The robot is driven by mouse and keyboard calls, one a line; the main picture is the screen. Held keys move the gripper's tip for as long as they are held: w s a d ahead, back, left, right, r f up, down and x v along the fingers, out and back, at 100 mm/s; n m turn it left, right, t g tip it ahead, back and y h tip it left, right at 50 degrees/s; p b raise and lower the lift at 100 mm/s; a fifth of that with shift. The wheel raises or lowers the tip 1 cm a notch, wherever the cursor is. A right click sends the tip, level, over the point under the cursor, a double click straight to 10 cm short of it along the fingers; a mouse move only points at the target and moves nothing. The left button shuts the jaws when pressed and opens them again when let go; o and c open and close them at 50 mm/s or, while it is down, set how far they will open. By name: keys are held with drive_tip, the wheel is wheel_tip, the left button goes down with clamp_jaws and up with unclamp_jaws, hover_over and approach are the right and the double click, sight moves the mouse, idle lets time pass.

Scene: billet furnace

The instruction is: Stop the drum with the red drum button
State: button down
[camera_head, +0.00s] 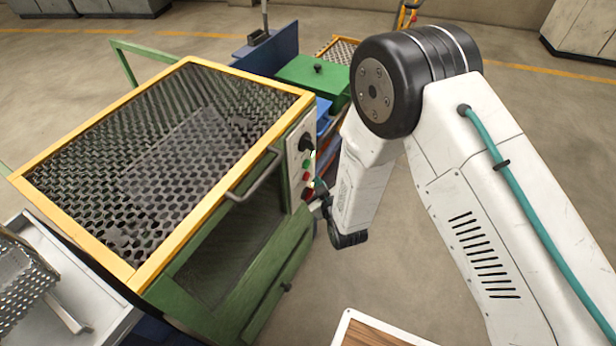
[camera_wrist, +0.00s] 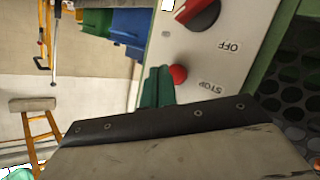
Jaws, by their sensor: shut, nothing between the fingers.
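The red drum button (camera_wrist: 178,74) is a small round knob marked STOP on the pale control panel (camera_wrist: 212,62) in the wrist view. In the head view the panel (camera_head: 294,160) stands on the right end of the green drum machine, with a red button (camera_head: 306,176) below a green one (camera_head: 307,163). My gripper (camera_wrist: 158,86) is shut and empty. Its green tip shows just left of the red button, very close to it; I cannot tell whether they touch. In the head view my wrist partly hides the lower panel.
The perforated drum guard (camera_head: 160,150) with a yellow frame and a bar handle (camera_head: 256,177) is left of the panel. Blue bins (camera_wrist: 130,28) lie beyond. Open floor lies right of the machine.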

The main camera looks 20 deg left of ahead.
idle(0.4)
drive_tip(key=shift+a, duration=0.9)
idle(0.8)
drive_tip(key=shift+d, duration=0.9)
drive_tip(key=d, duration=0.5)
drive_tip(key=shift+s, duration=0.2)
